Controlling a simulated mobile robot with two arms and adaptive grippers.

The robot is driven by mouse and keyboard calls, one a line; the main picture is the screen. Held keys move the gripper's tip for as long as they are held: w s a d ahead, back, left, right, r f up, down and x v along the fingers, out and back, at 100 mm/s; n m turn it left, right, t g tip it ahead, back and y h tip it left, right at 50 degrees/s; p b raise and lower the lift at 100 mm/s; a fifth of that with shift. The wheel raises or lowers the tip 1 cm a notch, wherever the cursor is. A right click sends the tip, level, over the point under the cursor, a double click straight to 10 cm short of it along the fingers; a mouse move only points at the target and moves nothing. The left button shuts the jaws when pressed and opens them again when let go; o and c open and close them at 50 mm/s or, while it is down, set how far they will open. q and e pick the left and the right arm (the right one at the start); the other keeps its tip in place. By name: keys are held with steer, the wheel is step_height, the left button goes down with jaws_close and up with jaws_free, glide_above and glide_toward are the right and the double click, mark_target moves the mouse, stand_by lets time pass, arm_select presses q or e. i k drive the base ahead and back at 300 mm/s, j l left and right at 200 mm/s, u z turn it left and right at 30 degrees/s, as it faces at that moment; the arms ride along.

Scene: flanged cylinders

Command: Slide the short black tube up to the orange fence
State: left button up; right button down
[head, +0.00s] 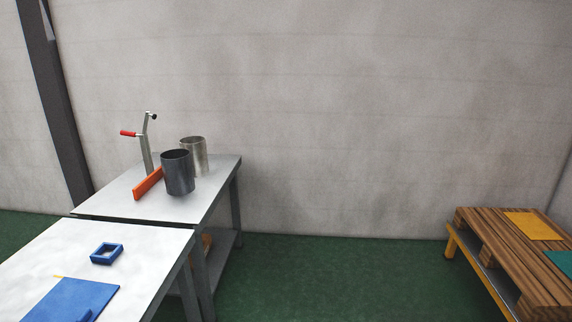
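The short black tube (178,173) is a dark, open-topped cylinder standing upright on the far white-topped table (208,203). The orange fence (148,183) is a low bar lying at a slant on the same table, just left of the tube. A narrow strip of tabletop seems to show between their lower parts; whether they touch at the back I cannot tell. Neither of my grippers is in view.
A silver cylinder (200,153) stands behind the black tube. A grey post with a red handle (129,133) rises behind the fence. A nearer table holds a blue square frame (107,254) and blue plate (72,300). A wooden pallet (520,270) stands right; green floor between is clear.

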mark_target(176, 163)
steer(key=i+u, duration=0.1)
steer(key=i, duration=0.8)
steer(key=i+l, duration=0.15)
steer(key=i, duration=0.7)
steer(key=i+j+u, duration=0.05)
